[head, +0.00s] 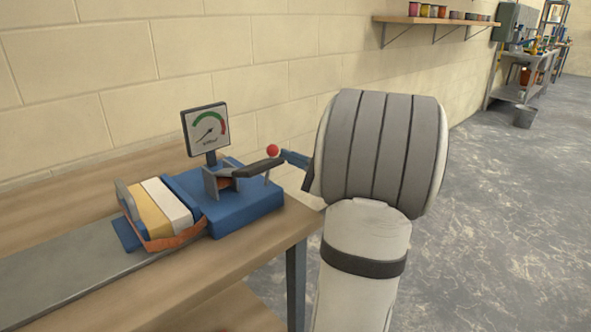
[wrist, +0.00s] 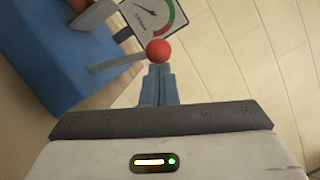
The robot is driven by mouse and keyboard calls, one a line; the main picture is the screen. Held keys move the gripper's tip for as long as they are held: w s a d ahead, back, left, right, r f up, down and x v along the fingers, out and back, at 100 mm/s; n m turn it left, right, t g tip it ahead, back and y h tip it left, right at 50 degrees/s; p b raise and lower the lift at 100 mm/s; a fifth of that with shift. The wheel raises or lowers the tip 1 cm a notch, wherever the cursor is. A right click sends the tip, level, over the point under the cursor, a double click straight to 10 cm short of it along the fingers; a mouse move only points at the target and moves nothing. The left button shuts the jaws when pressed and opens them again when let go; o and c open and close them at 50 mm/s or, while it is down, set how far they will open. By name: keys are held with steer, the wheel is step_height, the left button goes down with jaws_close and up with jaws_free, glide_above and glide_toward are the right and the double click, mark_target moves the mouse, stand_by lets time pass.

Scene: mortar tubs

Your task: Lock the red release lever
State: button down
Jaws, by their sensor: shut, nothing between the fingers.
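The red release lever shows as a red ball knob (head: 272,151) on a thin grey rod, at the right end of a blue tensioning device (head: 245,207) on the bench. In the wrist view the knob (wrist: 158,51) is just beyond my fingertips, and its rod runs left to the blue body (wrist: 45,60). My gripper (head: 287,155) comes in from the right with its blue fingers shut and empty. The fingertips (wrist: 159,68) are close to the knob; I cannot tell if they touch it. A black handle (head: 260,168) lies beside the rod, and the rod's pivot is hidden.
A gauge (head: 206,130) stands behind the device, its needle left of the coloured arc. An orange strap (head: 175,241) wraps yellow and white blocks (head: 165,208) at the left. The wooden bench (head: 240,262) ends at the right below my arm. The block wall is behind.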

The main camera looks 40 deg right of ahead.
steer(key=shift+s+a+r+n+g+b, duration=0.1)
steer(key=shift+a+r+n+g+b, duration=0.2)
steer(key=shift+a+n+b, duration=0.55)
steer(key=shift+a+r+n+g+b, duration=0.2)
steer(key=shift+a+r+n+b, duration=0.3)
steer(key=shift+n, duration=0.55)
steer(key=shift+d+f, duration=0.15)
